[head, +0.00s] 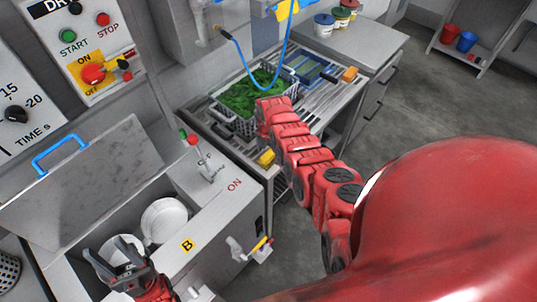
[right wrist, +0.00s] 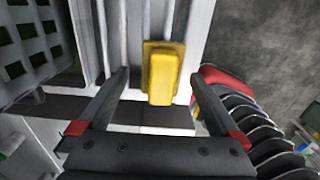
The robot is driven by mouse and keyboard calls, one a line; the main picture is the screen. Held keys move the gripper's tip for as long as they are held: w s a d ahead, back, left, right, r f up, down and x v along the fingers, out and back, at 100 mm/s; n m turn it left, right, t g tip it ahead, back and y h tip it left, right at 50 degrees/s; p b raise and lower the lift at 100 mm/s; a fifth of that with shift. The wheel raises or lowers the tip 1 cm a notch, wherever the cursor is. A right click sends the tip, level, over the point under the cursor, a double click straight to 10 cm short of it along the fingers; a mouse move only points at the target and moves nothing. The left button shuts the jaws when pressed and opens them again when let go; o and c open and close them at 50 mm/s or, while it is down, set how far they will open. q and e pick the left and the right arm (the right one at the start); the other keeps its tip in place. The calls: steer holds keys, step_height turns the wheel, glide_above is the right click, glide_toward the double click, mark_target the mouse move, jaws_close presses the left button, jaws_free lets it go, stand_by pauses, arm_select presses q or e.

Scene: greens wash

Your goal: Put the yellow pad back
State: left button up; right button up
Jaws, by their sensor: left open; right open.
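The yellow pad (head: 266,158) lies at the near front edge of the slatted metal drainer. In the right wrist view the yellow pad (right wrist: 163,72) is a small block on a wider flat base. My right gripper (right wrist: 159,76) is open, with its two fingers on either side of the pad and apart from it. In the head view its fingers are hidden behind my red arm. My left gripper (head: 120,256) is open at the lower left, in front of the white plates (head: 164,220) in the open basin, and holds nothing that I can see.
A grey basket (head: 237,124) of greens stands on the drainer (head: 312,102) beside the pad. An orange block (head: 349,74) lies at the drainer's far end. A blue hose (head: 286,58) hangs above. A tap with a yellow handle (head: 257,246) sticks out in front.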

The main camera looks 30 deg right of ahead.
mark_target(269, 154)
steer(key=shift+r, duration=0.45)
step_height(269, 154, up, 10)
steer(key=b, duration=0.1)
steer(key=shift+b, duration=0.35)
steer(key=shift+s, duration=0.15)
